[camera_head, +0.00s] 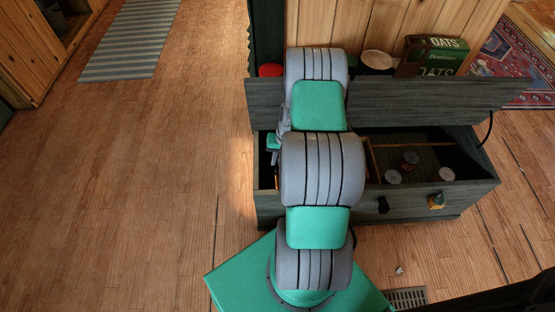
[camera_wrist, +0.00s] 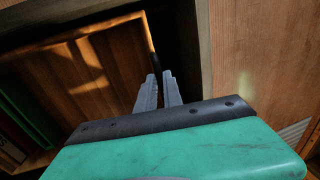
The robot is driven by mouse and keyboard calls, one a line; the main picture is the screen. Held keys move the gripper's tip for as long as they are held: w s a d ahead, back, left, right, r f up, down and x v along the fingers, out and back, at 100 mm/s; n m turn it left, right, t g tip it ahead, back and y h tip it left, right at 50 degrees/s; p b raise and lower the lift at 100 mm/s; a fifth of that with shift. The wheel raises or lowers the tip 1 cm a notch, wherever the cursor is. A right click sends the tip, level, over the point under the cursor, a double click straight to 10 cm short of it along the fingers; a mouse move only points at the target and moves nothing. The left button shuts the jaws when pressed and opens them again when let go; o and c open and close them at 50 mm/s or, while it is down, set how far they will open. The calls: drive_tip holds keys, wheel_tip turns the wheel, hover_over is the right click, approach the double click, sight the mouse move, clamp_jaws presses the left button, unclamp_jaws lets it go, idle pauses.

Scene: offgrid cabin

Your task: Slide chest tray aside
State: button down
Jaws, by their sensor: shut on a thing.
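The dark grey-green chest (camera_head: 400,204) stands open with its lid raised at the back. My arm hides the middle of the chest. My gripper (camera_wrist: 159,90) points down into the chest in the wrist view, its grey fingers close together on a thin upright edge, which looks like the tray's wall (camera_wrist: 152,45). A sunlit wooden surface lies left of the fingers and a dark gap lies behind them. In the head view the fingertips are hidden.
An oats box (camera_head: 436,55) and a pale round-topped container (camera_head: 376,60) stand behind the raised lid. A red round thing (camera_head: 270,70) is left of my arm. The wooden floor (camera_head: 140,190) at left is clear.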

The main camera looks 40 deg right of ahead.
drive_tip(key=shift+w, duration=0.1)
drive_tip(key=c, duration=1.5)
unclamp_jaws()
drive_tip(key=r, duration=0.2)
drive_tip(key=d+r+p, duration=0.1)
drive_tip(key=r, duration=0.2)
drive_tip(key=s+r+p, duration=0.1)
drive_tip(key=r, duration=0.1)
drive_tip(key=shift+d+r, duration=0.2)
drive_tip(key=shift+r, duration=0.15)
